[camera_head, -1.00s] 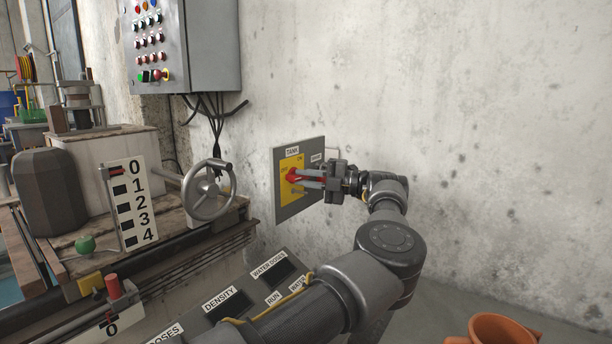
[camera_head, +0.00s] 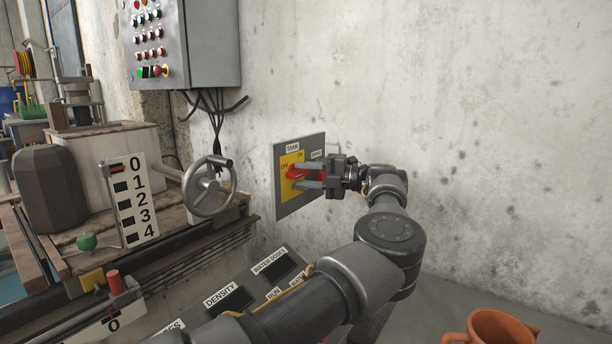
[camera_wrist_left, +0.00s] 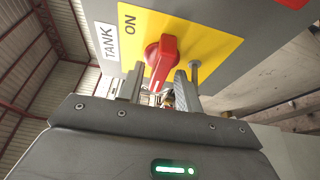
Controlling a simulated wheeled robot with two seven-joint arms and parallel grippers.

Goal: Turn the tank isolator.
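The tank isolator is a red rotary knob (camera_head: 294,172) on a yellow plate (camera_head: 284,187), fixed to a grey panel labelled TANK on the wall. In the left wrist view the red knob (camera_wrist_left: 162,60) stands out from the yellow plate, beside the word ON. My left gripper (camera_head: 311,176) is at the panel, coming from the right. Its fingers are apart, one above and one below the knob in the head view. In the left wrist view the fingers (camera_wrist_left: 160,88) stand on either side of the knob's near end, with gaps. My right gripper is not in view.
A grey handwheel (camera_head: 210,188) is left of the panel. A control box (camera_head: 205,45) with cables hangs above. A sloped console (camera_head: 250,287) with DENSITY and WATER DOSES labels lies below my left arm. An orange mug (camera_head: 495,329) stands at bottom right. The wall at right is bare.

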